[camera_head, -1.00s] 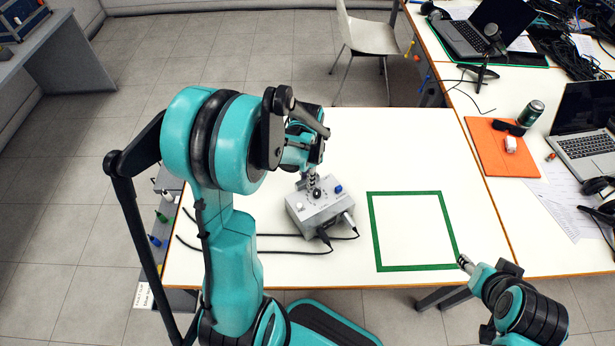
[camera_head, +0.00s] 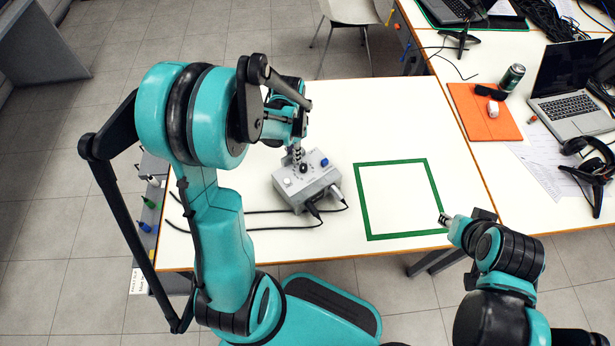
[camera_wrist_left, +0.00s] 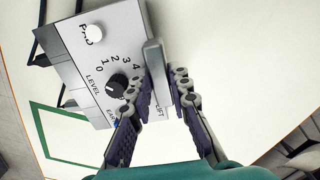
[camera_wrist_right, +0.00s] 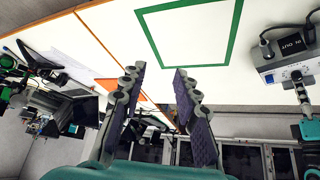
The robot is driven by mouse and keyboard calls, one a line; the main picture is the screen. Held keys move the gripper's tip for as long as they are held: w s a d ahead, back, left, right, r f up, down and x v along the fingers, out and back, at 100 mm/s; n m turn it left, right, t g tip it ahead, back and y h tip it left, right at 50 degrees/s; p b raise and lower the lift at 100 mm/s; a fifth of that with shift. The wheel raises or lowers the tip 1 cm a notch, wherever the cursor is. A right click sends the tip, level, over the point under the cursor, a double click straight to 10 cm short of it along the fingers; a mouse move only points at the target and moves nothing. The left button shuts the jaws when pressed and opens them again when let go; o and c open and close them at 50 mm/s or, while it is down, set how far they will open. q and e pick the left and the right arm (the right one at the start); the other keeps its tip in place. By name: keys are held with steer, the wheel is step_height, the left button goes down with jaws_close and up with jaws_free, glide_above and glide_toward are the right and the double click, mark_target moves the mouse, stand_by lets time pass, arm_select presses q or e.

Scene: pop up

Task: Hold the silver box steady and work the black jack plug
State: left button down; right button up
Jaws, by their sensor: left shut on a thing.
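The silver box (camera_head: 308,190) sits on the white table, with a dial, a white knob and a blue knob on top. It also shows in the left wrist view (camera_wrist_left: 85,60). My left gripper (camera_head: 297,155) is above it; in the left wrist view its fingers (camera_wrist_left: 167,85) are shut on the box's upright grey bar (camera_wrist_left: 155,60), beside the word LIFT. The black jack plug (camera_head: 313,211) is at the box's front side with a black cable; how deep it sits I cannot tell. My right gripper (camera_head: 446,219) is open and empty near the green square's lower right corner, apart from the box.
A green square outline (camera_head: 362,205) lies on the table right of the box. A second, grey plug (camera_head: 336,193) is beside the black one. Black cables (camera_head: 250,228) run left across the table. A side table at right holds an orange folder (camera_head: 480,115), can and laptop.

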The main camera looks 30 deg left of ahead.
steer(key=w+a+f+n+g+y, duration=0.1)
steer(key=w+a+n+g, duration=0.2)
steer(key=a, duration=0.6)
steer(key=n+g, duration=0.3)
steer(key=n, duration=0.5)
glide_above(313, 209)
steer(key=shift+h, duration=0.3)
steer(key=f, duration=1)
steer(key=shift+d, duration=0.4)
steer(key=shift+s+a+f+n, duration=0.1)
steer(key=shift+f+n, duration=0.1)
steer(key=shift+n, duration=0.1)
steer(key=f, duration=0.7)
steer(key=shift+a+f, duration=0.25)
steer(key=shift+f, duration=0.15)
steer(key=shift+r, duration=0.1)
jaws_close()
steer(key=shift+d, duration=0.3)
